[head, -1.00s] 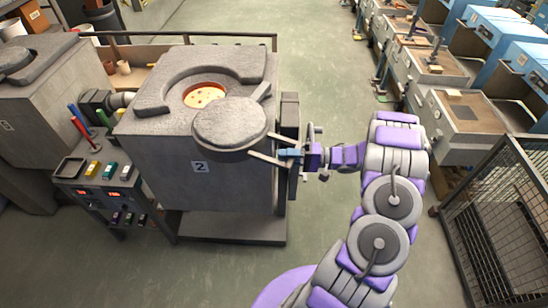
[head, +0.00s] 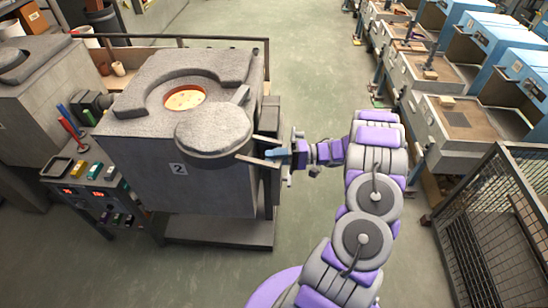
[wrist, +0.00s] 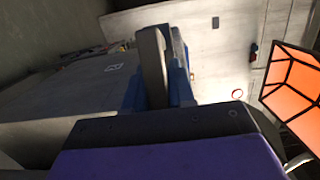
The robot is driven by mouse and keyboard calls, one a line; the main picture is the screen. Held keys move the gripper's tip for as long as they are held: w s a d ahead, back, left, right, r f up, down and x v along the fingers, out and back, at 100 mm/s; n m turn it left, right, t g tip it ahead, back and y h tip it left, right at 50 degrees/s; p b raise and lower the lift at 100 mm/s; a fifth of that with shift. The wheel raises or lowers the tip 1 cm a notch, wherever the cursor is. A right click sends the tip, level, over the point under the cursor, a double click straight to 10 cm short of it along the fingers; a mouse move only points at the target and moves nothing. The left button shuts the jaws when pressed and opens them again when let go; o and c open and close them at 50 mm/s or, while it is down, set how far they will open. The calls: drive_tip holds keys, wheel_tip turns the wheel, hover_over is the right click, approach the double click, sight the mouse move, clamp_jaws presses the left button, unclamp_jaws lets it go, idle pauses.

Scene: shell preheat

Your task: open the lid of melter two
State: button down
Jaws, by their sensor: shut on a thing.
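Melter two (head: 212,187) is a grey block with a "2" on its front. Its round grey lid (head: 213,128) is swung off to the front right, over the top's front edge. The round opening (head: 185,98) behind it glows orange and yellow and is mostly uncovered. Two pale handle arms (head: 256,162) stick out from the lid's right side. My gripper (head: 279,154) is at their outer end, right of the lid. In the wrist view its blue fingers are shut on a grey handle bar (wrist: 152,62). The fingers partly hide the grip in the head view.
A control stand (head: 100,188) with coloured switches stands left of the melter. Another melter (head: 40,100) is at far left. Blue and grey machines (head: 460,120) line the right, with a mesh cage (head: 490,225) at lower right.

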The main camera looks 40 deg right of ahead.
drive_tip(key=c, duration=1.3)
unclamp_jaws()
drive_tip(key=shift+w+d, duration=0.1)
drive_tip(key=shift+d, duration=0.05)
drive_tip(key=shift+c, duration=0.2)
drive_tip(key=o, duration=0.3)
drive_tip(key=shift+w+d+f, duration=0.1)
drive_tip(key=shift+w+d, duration=0.05)
drive_tip(key=shift+d, duration=0.15)
drive_tip(key=shift+s, duration=0.25)
drive_tip(key=p+v, duration=0.3)
drive_tip(key=v, duration=1.4)
drive_tip(key=shift+d+f, duration=0.15)
drive_tip(key=shift+d, duration=0.1)
